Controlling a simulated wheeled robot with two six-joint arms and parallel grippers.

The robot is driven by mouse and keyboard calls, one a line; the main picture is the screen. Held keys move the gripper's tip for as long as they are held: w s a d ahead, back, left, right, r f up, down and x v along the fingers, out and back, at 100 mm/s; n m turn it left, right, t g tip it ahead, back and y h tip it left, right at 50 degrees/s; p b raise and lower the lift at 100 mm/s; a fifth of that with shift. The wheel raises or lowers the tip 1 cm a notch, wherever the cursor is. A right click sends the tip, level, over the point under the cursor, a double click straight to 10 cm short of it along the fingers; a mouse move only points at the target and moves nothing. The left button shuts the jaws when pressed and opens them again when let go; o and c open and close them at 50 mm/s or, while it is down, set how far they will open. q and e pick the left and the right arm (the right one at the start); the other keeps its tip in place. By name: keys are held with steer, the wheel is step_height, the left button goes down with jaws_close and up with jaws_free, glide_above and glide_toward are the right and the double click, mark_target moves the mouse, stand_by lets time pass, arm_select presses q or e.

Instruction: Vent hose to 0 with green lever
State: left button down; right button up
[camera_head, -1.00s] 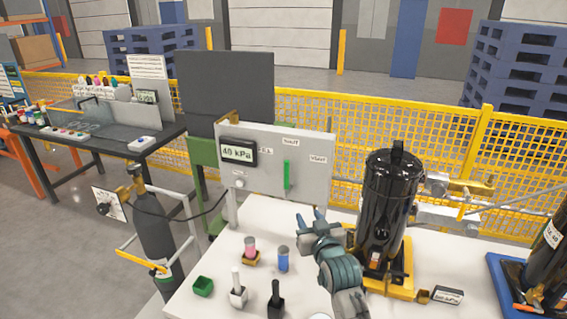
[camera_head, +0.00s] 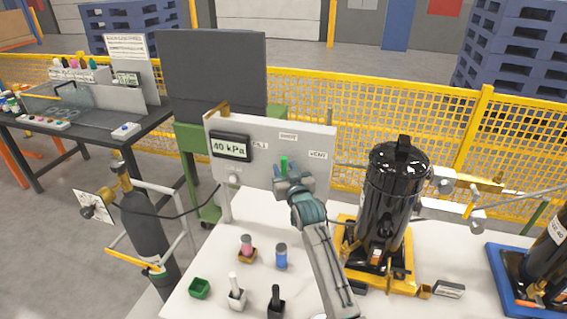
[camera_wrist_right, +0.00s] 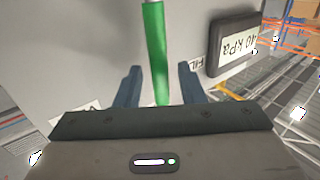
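The green lever (camera_head: 284,163) stands upright on the front of the grey panel (camera_head: 262,165), between the FILL and VENT labels, below the SHUT label. The panel's display (camera_head: 231,146) reads 40 kPa. My right gripper (camera_head: 292,182) is at the lever's lower part. In the right wrist view the gripper (camera_wrist_right: 161,85) is open, and the green lever (camera_wrist_right: 156,50) lies between its two blue fingers, with gaps on both sides. A dark hose (camera_head: 175,215) runs from the panel to the gas cylinder (camera_head: 148,230). My left gripper is not in view.
A black compressor (camera_head: 391,200) stands on a yellow base right of my right arm. A yellow mesh fence (camera_head: 440,130) is behind.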

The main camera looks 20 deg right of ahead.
steer(key=shift+w+r, duration=0.1)
steer(key=shift+w, duration=0.6)
steer(key=c, duration=0.7)
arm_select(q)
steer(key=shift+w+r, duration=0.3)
arm_select(e)
jaws_close()
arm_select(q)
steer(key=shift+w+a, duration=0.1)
